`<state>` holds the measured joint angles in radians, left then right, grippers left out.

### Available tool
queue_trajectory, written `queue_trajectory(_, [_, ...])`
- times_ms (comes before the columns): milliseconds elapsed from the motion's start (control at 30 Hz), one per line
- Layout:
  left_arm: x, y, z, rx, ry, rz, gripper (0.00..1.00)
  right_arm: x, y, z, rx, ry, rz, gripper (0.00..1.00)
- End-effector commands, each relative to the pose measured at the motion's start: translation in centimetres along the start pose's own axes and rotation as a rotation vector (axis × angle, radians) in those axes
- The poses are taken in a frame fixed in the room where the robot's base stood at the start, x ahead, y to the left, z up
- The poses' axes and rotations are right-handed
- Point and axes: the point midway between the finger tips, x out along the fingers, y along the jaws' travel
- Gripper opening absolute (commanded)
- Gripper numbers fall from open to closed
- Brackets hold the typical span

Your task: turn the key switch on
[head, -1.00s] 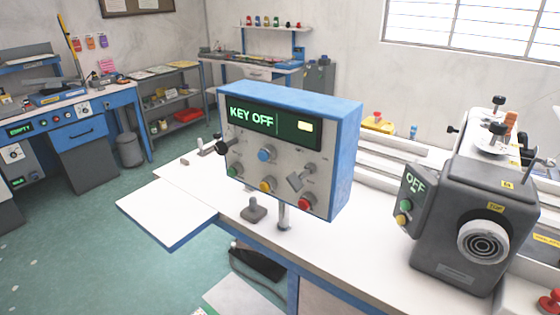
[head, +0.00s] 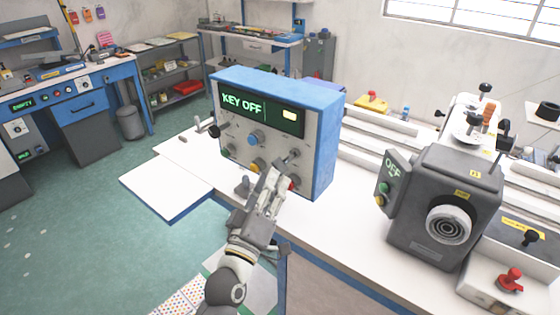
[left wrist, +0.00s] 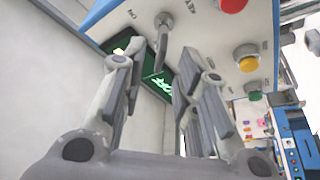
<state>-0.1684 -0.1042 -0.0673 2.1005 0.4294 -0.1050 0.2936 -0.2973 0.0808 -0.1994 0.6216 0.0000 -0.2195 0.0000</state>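My left gripper (head: 274,172) is just in front of the lower panel, partly covering the red button and lower knobs. In the left wrist view my left gripper (left wrist: 160,70) is open and empty, fingertips spread near the key. My right gripper is not in view.
A red button (left wrist: 232,4) and a yellow button (left wrist: 246,58) sit close to the key on the panel. A dark grey machine (head: 445,205) with an OFF display stands to the right. The white table (head: 170,190) has bare room left of the box.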

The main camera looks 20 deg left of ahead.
Motion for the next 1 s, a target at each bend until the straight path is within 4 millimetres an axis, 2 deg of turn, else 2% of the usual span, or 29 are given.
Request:
queue_trajectory(100, [2.4,0.2,-0.2,0.000,0.001,0.001,0.29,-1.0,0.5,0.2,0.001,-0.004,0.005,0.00])
queue_trajectory(300, [4.8,0.1,-0.1,0.001,-0.001,0.000,0.29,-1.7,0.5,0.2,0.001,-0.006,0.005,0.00])
queue_trajectory(433, [5.5,0.0,0.0,0.002,-0.001,0.000,0.29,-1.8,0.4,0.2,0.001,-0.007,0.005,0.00])
queue_trajectory(700, [5.6,0.0,0.1,0.001,-0.001,-0.001,0.29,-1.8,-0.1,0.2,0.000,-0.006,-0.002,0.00])
queue_trajectory(767, [5.6,0.0,0.1,0.001,-0.001,-0.001,0.23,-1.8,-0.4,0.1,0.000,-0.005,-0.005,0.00])
queue_trajectory(933, [5.6,0.0,0.1,0.001,-0.001,0.000,0.02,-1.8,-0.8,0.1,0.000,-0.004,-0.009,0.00])
queue_trajectory(1000, [5.6,0.0,0.1,0.001,-0.001,-0.001,0.00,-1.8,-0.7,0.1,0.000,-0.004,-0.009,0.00])
